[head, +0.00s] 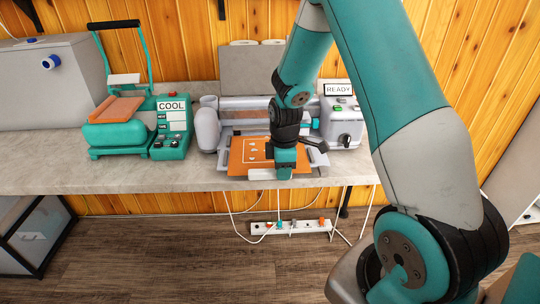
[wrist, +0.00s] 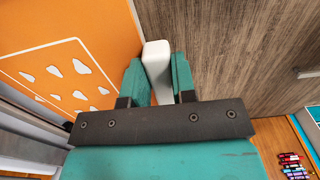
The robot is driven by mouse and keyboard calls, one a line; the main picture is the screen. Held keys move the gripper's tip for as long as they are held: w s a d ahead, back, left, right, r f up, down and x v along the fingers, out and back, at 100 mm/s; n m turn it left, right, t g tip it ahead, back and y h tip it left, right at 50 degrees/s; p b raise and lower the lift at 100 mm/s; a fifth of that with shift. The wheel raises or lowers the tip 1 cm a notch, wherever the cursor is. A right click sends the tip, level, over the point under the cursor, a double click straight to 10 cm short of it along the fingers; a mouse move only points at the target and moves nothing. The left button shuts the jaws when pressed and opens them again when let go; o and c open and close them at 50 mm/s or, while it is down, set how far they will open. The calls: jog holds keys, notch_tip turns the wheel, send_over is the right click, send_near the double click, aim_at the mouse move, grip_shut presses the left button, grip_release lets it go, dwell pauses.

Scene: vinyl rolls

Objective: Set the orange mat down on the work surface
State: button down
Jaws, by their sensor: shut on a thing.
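The orange mat (head: 241,158) with white drop-shaped cut-outs lies flat, or is held flat, in front of the grey cutting machine (head: 245,112). It also shows at the left of the wrist view (wrist: 75,30). My gripper (head: 285,172) is at the mat's front right, near the counter's front edge. In the wrist view my gripper (wrist: 159,80) is shut on a white block-like grip (wrist: 157,58) at the mat's edge. I cannot tell whether the mat touches what is under it.
The grey work surface (head: 50,170) has free room at the left front. A teal heat press (head: 120,130) with a "COOL" sign stands left of the machine. A control box (head: 342,122) with a "READY" sign stands right.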

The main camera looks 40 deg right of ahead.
dwell(0.3)
jog(key=shift+w+r+p, duration=0.1)
jog(key=shift+r+p, duration=2.95)
jog(key=shift+r, duration=0.55)
